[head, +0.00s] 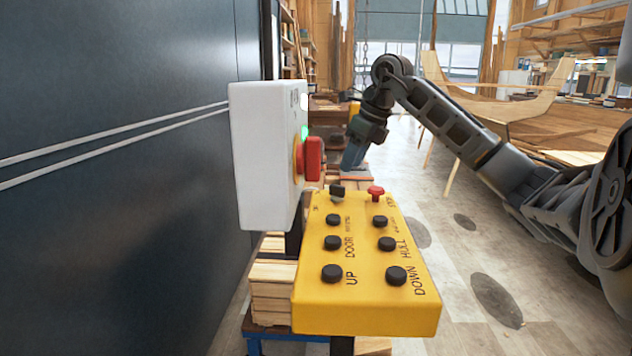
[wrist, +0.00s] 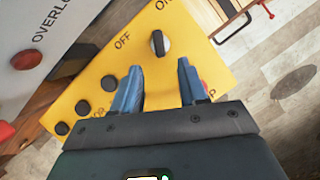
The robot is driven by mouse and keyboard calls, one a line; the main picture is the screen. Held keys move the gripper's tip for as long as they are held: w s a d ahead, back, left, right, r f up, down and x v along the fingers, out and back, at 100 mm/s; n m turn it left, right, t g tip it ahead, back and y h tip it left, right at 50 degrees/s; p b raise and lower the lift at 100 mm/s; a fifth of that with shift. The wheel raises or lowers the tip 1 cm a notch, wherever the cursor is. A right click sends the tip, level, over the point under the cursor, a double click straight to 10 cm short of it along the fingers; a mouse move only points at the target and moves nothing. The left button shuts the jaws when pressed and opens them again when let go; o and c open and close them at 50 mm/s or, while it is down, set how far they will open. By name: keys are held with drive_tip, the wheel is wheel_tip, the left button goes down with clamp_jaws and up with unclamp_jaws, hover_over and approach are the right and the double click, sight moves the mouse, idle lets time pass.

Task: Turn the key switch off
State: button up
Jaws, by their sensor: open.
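The key switch (wrist: 160,43) is a round black and pale knob on the yellow control panel (wrist: 100,72), between the printed words OFF and ON. In the head view the key switch (head: 337,192) is a small black knob at the panel's far left corner. My gripper (wrist: 158,72) is open and empty, its two blue fingers apart and pointing towards the switch without touching it. In the head view my gripper (head: 353,157) hangs just above and beyond the far end of the panel. The switch's exact setting is hard to tell.
A red mushroom button (head: 376,192) stands right of the switch, partly behind a finger in the wrist view. Several black buttons fill the panel's near part. A white box (head: 262,155) with a red switch (head: 313,158) stands close on the left. Floor on the right is open.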

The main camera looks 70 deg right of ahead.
sight(340, 186)
drive_tip(key=shift+p+x, duration=0.5)
drive_tip(key=shift+x, duration=3.45)
drive_tip(key=shift+w, duration=0.15)
clamp_jaws()
